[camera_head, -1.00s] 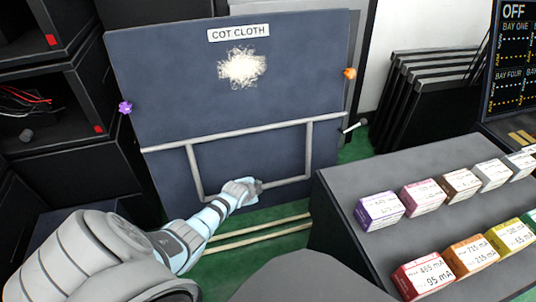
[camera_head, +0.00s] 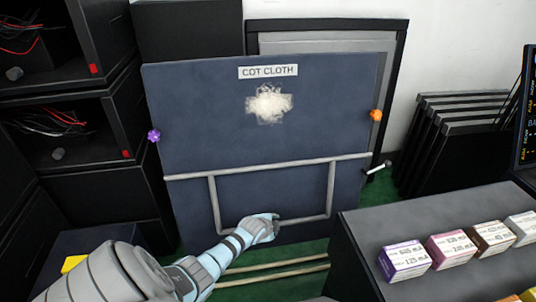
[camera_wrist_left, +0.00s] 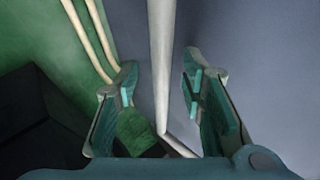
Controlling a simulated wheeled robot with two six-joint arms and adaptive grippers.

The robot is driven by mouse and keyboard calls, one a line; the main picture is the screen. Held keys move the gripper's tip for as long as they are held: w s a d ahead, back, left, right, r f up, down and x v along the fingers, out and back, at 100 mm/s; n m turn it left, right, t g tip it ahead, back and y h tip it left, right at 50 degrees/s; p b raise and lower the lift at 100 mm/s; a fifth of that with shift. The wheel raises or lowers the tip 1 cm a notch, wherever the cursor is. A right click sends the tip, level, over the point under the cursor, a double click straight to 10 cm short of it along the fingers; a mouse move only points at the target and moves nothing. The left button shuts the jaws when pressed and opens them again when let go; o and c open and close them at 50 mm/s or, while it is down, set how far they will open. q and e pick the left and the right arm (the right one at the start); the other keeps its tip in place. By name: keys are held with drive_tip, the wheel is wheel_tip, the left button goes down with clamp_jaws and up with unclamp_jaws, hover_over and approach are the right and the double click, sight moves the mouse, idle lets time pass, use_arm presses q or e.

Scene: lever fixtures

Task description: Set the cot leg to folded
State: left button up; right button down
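The cot cloth panel (camera_head: 263,135) stands upright, dark blue with a "COT CLOTH" label and a white scuffed patch. The cot leg (camera_head: 215,205) is a pale U-shaped tube frame hanging down from a crossbar (camera_head: 265,167) across the panel. Its lower bar lies close to the panel. My left gripper (camera_head: 262,228) is at the lower bar, near its middle. In the left wrist view, the fingers of my left gripper (camera_wrist_left: 158,76) are apart, with a pale tube (camera_wrist_left: 161,55) between them and gaps on both sides. My right gripper is out of view.
A purple knob (camera_head: 154,136) is on the panel's left edge and an orange knob (camera_head: 376,115) on its right, above a small pale peg (camera_head: 379,167). A dark bench with small boxes (camera_head: 404,262) stands at right, black shelving at left. Two pale rods (camera_head: 275,272) lie on the green floor.

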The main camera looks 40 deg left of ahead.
use_arm(q)
drive_tip(key=v, duration=1.1)
drive_tip(key=shift+f, duration=0.1)
